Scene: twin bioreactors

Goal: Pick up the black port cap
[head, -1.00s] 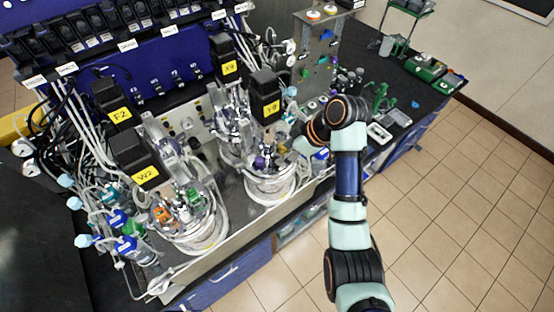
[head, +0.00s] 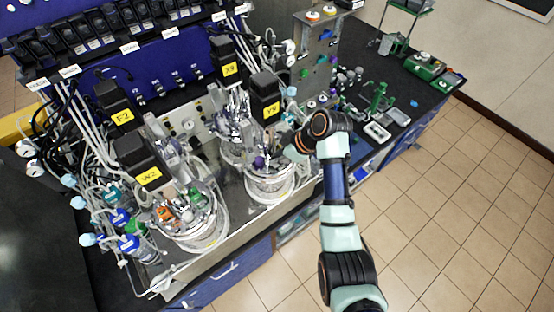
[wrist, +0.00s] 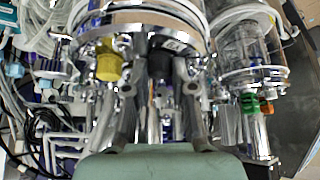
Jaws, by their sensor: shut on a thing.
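The black port cap (wrist: 160,64) shows in the middle of the wrist view, below the metal rim of a vessel. My gripper (wrist: 160,86) reaches up from the bottom of that view, one metal finger on each side of the cap, and is shut on it. The exact contact is partly lost in shadow and shiny metal. In the head view my gripper (head: 292,152) is at the right-hand vessel (head: 270,187), below the motor marked Y3. The cap cannot be made out there.
A yellow cap (wrist: 108,62) sits close to the left finger in the wrist view. Green and orange fittings (wrist: 255,104) are to the right. The left vessel (head: 200,230) stands nearby with tubes and blue-tagged lines. Tile floor (head: 470,200) in front is clear.

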